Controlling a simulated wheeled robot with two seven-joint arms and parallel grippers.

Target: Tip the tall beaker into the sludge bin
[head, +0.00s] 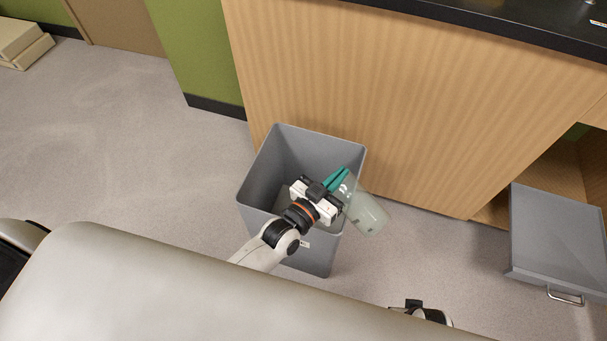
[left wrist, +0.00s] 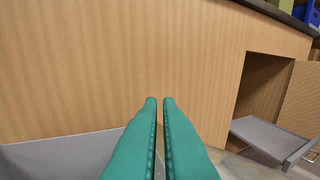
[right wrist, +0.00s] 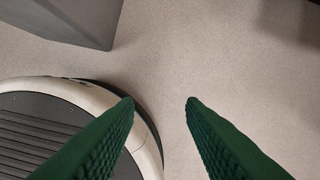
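The sludge bin (head: 258,185) is a grey, open-topped bin on the floor against the wooden cabinet. My left gripper (head: 342,174) is above the bin's right part, its teal fingers nearly together with a thin gap. The tall beaker (head: 369,214) is pale and see-through. It is tilted beside the fingers, its wide end hanging out past the bin's right rim. The fingers appear pinched on its wall; the grip itself is partly hidden. In the left wrist view the fingertips (left wrist: 159,100) are close together. My right gripper (right wrist: 160,102) is open and empty above the floor.
The wooden cabinet (head: 400,110) with a black top stands just behind the bin. A grey drawer-like box (head: 558,235) with a handle juts out at the right, by an open cabinet bay. The floor at left (head: 110,140) is clear. Flat boxes (head: 22,45) lie far left.

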